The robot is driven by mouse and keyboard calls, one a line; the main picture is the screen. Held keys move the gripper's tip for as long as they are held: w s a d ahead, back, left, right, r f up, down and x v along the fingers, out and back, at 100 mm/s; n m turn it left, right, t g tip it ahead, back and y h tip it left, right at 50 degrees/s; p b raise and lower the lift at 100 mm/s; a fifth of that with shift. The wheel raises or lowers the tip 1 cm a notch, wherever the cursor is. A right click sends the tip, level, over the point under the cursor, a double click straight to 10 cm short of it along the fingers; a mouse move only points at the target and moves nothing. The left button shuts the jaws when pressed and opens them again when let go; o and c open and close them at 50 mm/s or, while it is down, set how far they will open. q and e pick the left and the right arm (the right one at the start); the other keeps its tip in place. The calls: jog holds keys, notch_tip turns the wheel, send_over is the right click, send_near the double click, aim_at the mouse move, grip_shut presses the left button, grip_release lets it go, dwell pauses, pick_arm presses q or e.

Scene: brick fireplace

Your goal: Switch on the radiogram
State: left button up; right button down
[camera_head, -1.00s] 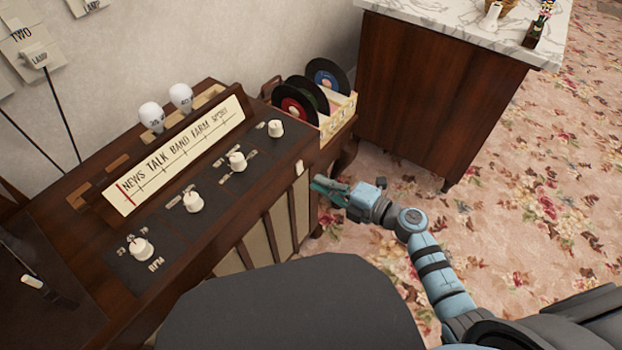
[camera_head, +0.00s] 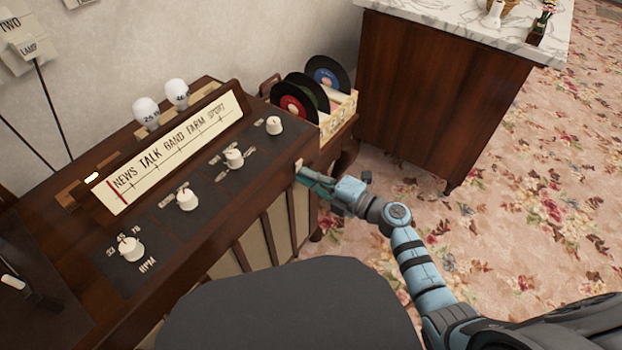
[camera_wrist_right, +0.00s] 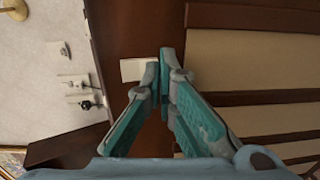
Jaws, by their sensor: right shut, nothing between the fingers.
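The radiogram (camera_head: 200,228) is a dark wooden cabinet on the left in the head view. Its sloped cream dial (camera_head: 165,155) stands above a black panel with several white knobs. A small light (camera_head: 92,177) glows bright at the left end of the dial. A small cream switch (camera_head: 298,164) sits on the cabinet's front right edge and also shows in the right wrist view (camera_wrist_right: 138,70). My right gripper (camera_head: 302,174) is shut and empty, its fingertips at the switch (camera_wrist_right: 165,58); contact is hard to tell. My left gripper is out of view.
A record rack (camera_head: 338,112) with several discs stands at the cabinet's right end. Two white bulbs (camera_head: 147,112) (camera_head: 177,92) stand behind the dial. A marble-topped cabinet (camera_head: 445,90) stands back right. Flowered carpet (camera_head: 520,230) is clear on the right.

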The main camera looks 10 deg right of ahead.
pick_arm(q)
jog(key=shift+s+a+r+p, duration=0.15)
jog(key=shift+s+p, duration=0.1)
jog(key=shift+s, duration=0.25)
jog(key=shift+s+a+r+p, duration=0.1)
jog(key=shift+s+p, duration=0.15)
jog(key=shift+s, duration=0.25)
pick_arm(e)
jog(key=f+v, duration=0.2)
jog(key=v, duration=1.1)
jog(key=shift+s+d+f, duration=0.15)
jog(key=shift+s+d, duration=0.15)
